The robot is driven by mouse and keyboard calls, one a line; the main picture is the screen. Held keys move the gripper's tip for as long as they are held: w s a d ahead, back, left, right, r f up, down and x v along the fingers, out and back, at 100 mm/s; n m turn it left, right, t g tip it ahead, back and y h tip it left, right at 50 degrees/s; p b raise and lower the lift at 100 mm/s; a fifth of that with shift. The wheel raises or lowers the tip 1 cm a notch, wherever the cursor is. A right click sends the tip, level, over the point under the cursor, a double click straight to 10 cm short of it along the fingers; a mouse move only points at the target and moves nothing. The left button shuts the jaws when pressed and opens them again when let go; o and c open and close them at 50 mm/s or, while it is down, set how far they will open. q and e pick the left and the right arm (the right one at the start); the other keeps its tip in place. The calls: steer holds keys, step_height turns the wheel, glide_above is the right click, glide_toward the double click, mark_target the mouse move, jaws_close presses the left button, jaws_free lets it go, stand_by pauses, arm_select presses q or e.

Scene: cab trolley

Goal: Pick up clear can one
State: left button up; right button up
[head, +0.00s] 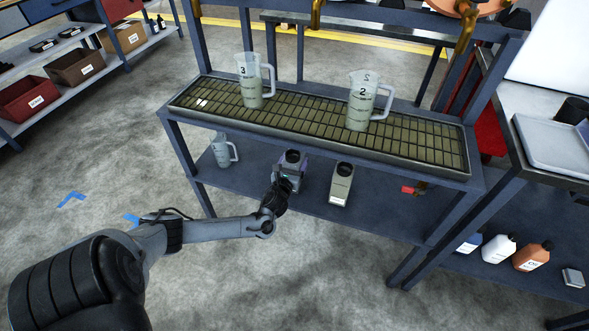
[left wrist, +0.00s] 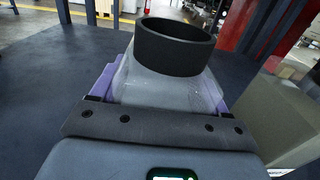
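The clear can (head: 292,168) is a translucent grey container with a wide black cap, on the lower shelf of the middle cart. No number on it can be read. It fills the middle of the left wrist view (left wrist: 170,85), upright or nearly so. My left gripper (head: 284,184) is at this can, with purple fingers on either side of its body. The fingers lie close against it with no clear gap, but whether they press on it cannot be told. The can's lower part is hidden behind the gripper. My right gripper is not in view.
A grey-green can (head: 341,184) stands close to the right. A pitcher (head: 223,150) stands left on the same shelf (head: 260,197). The grated top (head: 300,125) above carries pitchers marked 3 (head: 250,92) and 2 (head: 359,108). The cart's right post (head: 425,262) borders the shelf.

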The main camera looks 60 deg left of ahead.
mark_target(290, 162)
arm_select(q)
steer(key=c, duration=0.9)
steer(key=shift+r, duration=0.1)
steer(key=shift+r+p, duration=0.85)
step_height(290, 162, up, 2)
steer(key=shift+r+p, duration=0.1)
steer(key=shift+p, duration=0.8)
steer(key=p+v, duration=0.2)
steer(key=v, duration=0.1)
steer(key=shift+d, duration=0.1)
steer(key=p+v, duration=0.6)
steer(key=v, duration=0.9)
steer(key=shift+p, duration=0.8)
